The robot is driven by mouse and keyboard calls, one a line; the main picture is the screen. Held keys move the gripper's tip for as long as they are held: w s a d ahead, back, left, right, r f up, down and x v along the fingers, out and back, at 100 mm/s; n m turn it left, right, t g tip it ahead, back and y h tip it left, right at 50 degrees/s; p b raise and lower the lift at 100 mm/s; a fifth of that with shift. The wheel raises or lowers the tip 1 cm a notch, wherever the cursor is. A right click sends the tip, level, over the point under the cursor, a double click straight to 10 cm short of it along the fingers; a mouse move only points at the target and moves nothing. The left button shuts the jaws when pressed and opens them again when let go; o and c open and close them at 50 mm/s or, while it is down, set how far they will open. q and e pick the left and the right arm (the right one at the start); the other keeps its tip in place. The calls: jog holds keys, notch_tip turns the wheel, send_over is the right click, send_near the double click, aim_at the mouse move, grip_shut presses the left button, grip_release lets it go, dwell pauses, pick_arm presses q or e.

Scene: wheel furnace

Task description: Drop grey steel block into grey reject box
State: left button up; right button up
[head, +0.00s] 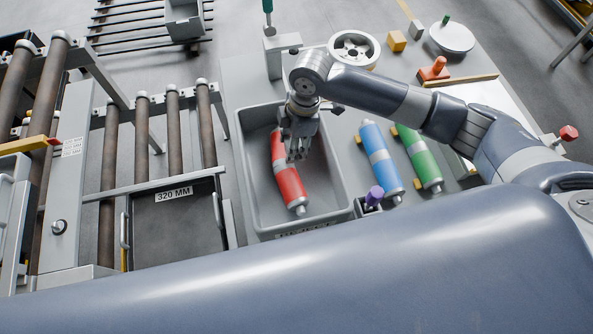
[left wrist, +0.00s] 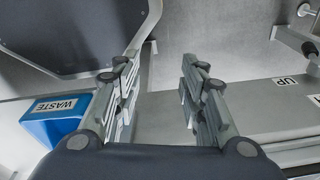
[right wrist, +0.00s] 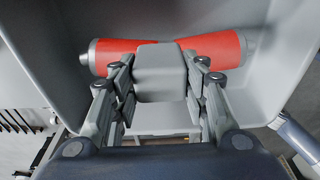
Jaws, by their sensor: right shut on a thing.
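My right gripper (head: 299,137) points down over the grey box (head: 327,180) in the head view. In the right wrist view my right gripper (right wrist: 165,95) is shut on the grey steel block (right wrist: 160,72), which sits between its fingertips. The block is hard to make out in the head view. A red roller (head: 287,177) with a pale band lies inside the box, and it shows behind the block in the right wrist view (right wrist: 213,47). My left gripper (left wrist: 160,85) is open and empty in the left wrist view; the head view does not show it.
A blue roller (head: 381,160) and a green roller (head: 420,160) lie right of the box, near a purple-topped item (head: 374,196). A handwheel (head: 354,48) stands behind. A blue waste bin (left wrist: 55,122) shows in the left wrist view.

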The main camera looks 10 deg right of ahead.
jog(key=o, duration=1.3)
pick_arm(q)
jog(key=s, duration=0.3)
jog(key=shift+a+f+g, duration=0.1)
jog(key=shift+a+g, duration=0.05)
jog(key=shift+g, duration=0.15)
pick_arm(e)
jog(key=shift+r, duration=0.3)
pick_arm(q)
jog(key=shift+w, duration=0.5)
pick_arm(e)
notch_tip(320, 180, up, 11)
jog(key=d, duration=0.1)
jog(key=shift+d+r, duration=0.2)
jog(key=shift+d, duration=0.2)
